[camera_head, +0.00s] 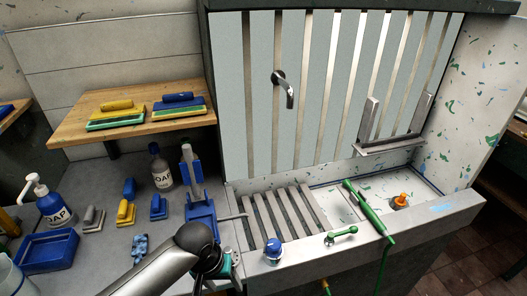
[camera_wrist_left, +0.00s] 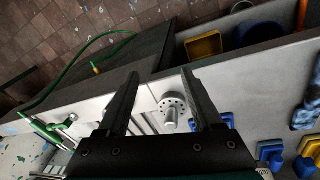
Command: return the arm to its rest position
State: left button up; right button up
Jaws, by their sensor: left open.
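My left arm comes in from the bottom left in the head view. My left gripper (camera_head: 228,268) is low over the front left corner of the sink, partly hidden behind my own wrist. In the left wrist view both fingers of the left gripper (camera_wrist_left: 160,74) are spread apart with nothing between them. A round metal fitting with holes (camera_wrist_left: 172,106) on the pale ledge shows beyond the fingers; I cannot tell the gap to it. My right gripper is not in view.
A sink ledge (camera_head: 385,240) runs along the front, with a blue-topped knob (camera_head: 273,248), green lever (camera_head: 341,235) and green spray wand (camera_head: 367,212). Soap bottles (camera_head: 162,170), brushes and a blue tray (camera_head: 47,251) crowd the left counter. A slatted back panel (camera_head: 230,100) stands behind.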

pick_arm(q)
jog(key=s+a+f+b, duration=0.2)
jog(key=s+f+b, duration=0.1)
jog(key=f, duration=0.7)
jog(key=s+a+f+t+b, duration=0.1)
jog(key=s+a+f+b, duration=0.2)
jog(key=f, duration=0.7)
jog(key=s+a+f+b, duration=0.2)
jog(key=s+f+b, duration=0.1)
jog(key=f, duration=0.7)
jog(key=s+a+f+b, duration=0.1)
jog(key=s+f+b, duration=0.1)
jog(key=s+f, duration=0.3)
jog(key=s+f+m+y+b, duration=0.1)
jog(key=s+f+b, duration=0.2)
jog(key=s, duration=0.9)
jog(key=s+a+f+m+g+b, duration=0.1)
jog(key=s+f+b, duration=0.1)
jog(key=s+f, duration=0.6)
jog(key=shift+s+a+f+y, duration=0.25)
jog(key=shift+a+f+y, duration=0.05)
jog(key=shift+f, duration=0.15)
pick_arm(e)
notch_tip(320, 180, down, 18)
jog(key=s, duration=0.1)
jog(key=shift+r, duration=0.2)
